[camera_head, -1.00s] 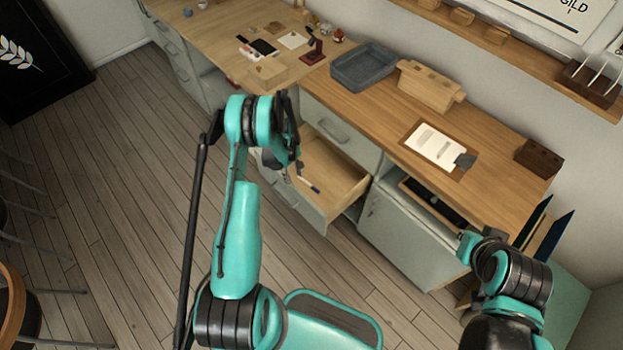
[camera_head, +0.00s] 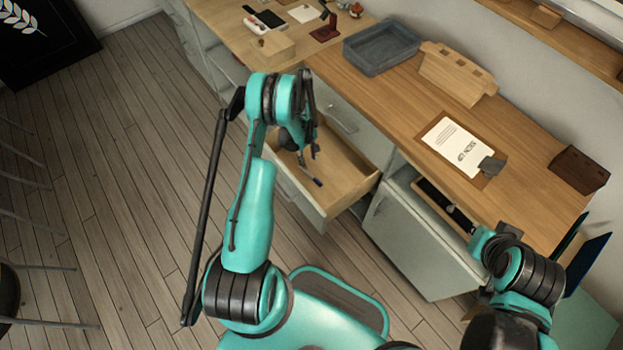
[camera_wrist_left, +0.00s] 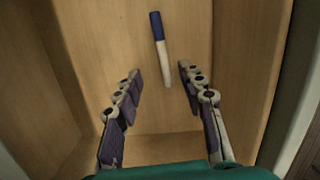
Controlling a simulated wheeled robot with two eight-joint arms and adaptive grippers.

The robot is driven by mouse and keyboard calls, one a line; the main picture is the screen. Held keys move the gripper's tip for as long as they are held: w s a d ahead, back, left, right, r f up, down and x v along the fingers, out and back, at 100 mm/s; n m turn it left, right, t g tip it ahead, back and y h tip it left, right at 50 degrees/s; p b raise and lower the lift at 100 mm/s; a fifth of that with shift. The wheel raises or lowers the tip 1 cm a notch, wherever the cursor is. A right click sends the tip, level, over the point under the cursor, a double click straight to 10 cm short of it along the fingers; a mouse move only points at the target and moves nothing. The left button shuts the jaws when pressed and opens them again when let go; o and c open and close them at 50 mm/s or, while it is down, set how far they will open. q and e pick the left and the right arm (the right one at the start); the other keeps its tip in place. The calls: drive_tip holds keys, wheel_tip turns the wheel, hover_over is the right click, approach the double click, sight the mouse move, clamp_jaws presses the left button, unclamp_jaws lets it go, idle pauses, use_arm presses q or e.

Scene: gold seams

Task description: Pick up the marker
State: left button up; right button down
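The marker (camera_wrist_left: 161,48) has a white body and a blue cap. It lies on the floor of the open drawer (camera_head: 345,182), and in the head view its blue end (camera_head: 317,182) shows near the drawer's front. My left gripper (camera_head: 308,155) reaches down into the drawer. In the left wrist view the left gripper (camera_wrist_left: 160,70) is open, with its fingers spread and nothing between them. The marker lies ahead of the fingertips, its white end close to the gap between them. My right arm shows at the lower right of the head view; its gripper cannot be made out.
The drawer's wooden walls (camera_wrist_left: 245,70) stand on both sides of the left gripper. On the counter above are a grey tray (camera_head: 382,47), a wooden block holder (camera_head: 457,73), a clipboard with paper (camera_head: 459,145) and a dark brown block (camera_head: 579,169).

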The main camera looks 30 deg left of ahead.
sight(311, 175)
use_arm(q)
drive_tip(key=f+b, duration=0.1)
drive_tip(key=f, duration=0.2)
drive_tip(key=d+f+b, duration=0.1)
drive_tip(key=f, duration=0.1)
drive_tip(key=s+f+b, duration=0.1)
drive_tip(key=f+b, duration=0.1)
drive_tip(key=f, duration=0.1)
drive_tip(key=shift+d+f, duration=0.15)
drive_tip(key=shift+f, duration=0.2)
drive_tip(key=shift+r, duration=0.1)
drive_tip(key=shift+c, duration=0.9)
drive_tip(key=c, duration=0.7)
